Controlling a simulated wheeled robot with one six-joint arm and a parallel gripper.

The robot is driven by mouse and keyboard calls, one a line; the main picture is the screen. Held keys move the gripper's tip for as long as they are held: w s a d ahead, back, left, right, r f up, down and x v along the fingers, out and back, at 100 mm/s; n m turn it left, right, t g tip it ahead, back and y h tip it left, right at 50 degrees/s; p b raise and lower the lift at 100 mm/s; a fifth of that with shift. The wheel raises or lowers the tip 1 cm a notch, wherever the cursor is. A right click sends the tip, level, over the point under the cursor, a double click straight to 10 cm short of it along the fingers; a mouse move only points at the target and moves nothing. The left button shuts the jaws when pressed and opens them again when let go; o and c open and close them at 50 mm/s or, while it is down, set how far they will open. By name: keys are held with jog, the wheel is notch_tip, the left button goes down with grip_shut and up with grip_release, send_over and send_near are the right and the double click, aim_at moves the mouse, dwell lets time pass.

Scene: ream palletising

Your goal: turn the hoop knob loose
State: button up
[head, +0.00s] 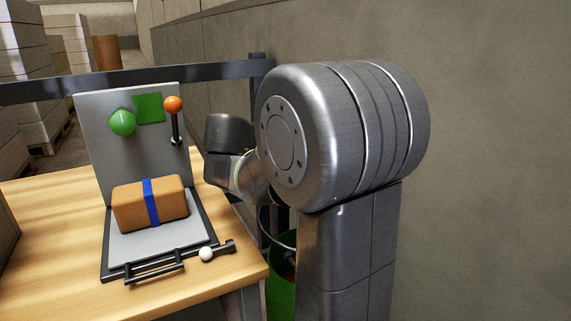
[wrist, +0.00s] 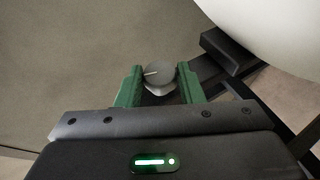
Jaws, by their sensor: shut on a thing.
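In the wrist view a round grey knob (wrist: 160,74) with a pale pointer line sits between the two green fingers of my gripper (wrist: 160,82). The gripper is shut on this knob, and the line points left and slightly down. The knob's base is partly hidden behind the gripper body. In the head view a thin hoop (head: 266,229) shows low beside the table, above a green bin (head: 281,299), partly hidden by my arm. My gripper's fingers and the held knob cannot be seen there.
A wooden table (head: 50,215) carries an upright grey panel (head: 91,120) with a green knob (head: 122,122) and an orange-ball lever (head: 173,105). A blue-strapped brown pack (head: 127,208) lies before it. A dark rail (head: 90,80) runs behind; a wall (head: 490,130) stands right.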

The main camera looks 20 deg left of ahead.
jog(key=f+t+b, duration=0.1)
jog(key=t+b, duration=0.1)
jog(key=b, duration=0.2)
jog(key=shift+n+h, duration=0.4)
jog(key=shift+r+t+h+b, duration=0.1)
jog(key=shift+t+h+b, duration=0.3)
jog(key=shift+b, duration=0.45)
jog(key=shift+r, duration=0.15)
jog(key=o, duration=1)
jog(key=shift+r, duration=0.1)
